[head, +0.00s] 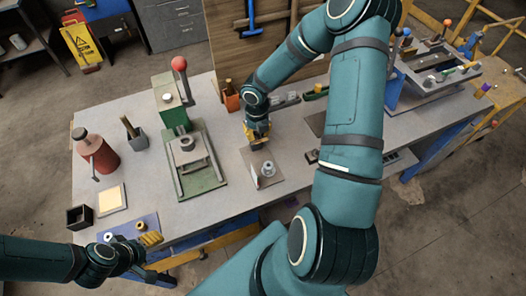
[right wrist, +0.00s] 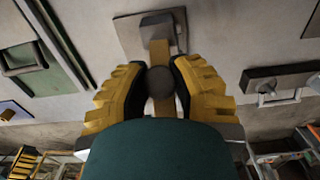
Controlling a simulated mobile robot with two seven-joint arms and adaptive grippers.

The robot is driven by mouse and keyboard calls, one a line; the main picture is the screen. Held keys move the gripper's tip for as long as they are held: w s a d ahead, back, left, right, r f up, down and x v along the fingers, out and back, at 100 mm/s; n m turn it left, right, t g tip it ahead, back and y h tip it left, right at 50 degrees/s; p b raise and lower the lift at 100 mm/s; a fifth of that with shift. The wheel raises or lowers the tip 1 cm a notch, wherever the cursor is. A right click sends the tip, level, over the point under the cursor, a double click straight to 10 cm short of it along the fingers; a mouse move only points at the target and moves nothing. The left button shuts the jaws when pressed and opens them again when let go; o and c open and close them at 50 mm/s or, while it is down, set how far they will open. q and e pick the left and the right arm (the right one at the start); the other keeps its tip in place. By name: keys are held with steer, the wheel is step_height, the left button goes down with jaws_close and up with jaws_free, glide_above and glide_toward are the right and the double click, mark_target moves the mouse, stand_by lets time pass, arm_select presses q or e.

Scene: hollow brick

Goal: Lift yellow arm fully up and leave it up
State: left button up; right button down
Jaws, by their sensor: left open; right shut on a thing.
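The yellow arm (right wrist: 158,48) is a narrow bar in the right wrist view, running from a dark grey block (right wrist: 160,22) on a flat plate (right wrist: 126,36) to a dark round knob (right wrist: 162,83). My right gripper (right wrist: 160,90) has its two yellow ribbed fingers closed around the knob end. In the head view my right gripper (head: 258,135) is at the far end of the plate (head: 252,183) and hides most of the arm. How far the arm is raised cannot be told. My left gripper (head: 157,248) is open and empty at the table's front left edge.
A green press with a red ball handle (head: 180,64) stands left of the plate. A red can (head: 97,152) and a black box (head: 79,216) are at the left. A blue mat (head: 130,230) lies near my left gripper. A vise-like fixture (head: 432,72) stands far right.

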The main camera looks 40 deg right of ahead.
mark_target(259, 136)
steer(key=shift+w+d+r, duration=0.1)
steer(key=shift+w+r, duration=0.05)
steer(key=shift+w, duration=0.15)
steer(key=shift+w+d, duration=0.25)
steer(key=shift+w, duration=0.5)
steer(key=c, duration=0.5)
jaws_free()
steer(key=shift+s, duration=0.1)
steer(key=shift+s, duration=0.1)
steer(key=shift+s+a+r, duration=0.2)
steer(key=shift+s+r, duration=0.3)
steer(key=shift+r, duration=0.8)
steer(key=shift+s+a+r, duration=0.15)
steer(key=shift+s+r, duration=0.3)
steer(key=shift+r, duration=0.9)
steer(key=shift+s+a+r, duration=0.2)
steer(key=shift+s+r, duration=0.3)
steer(key=shift+r, duration=0.8)
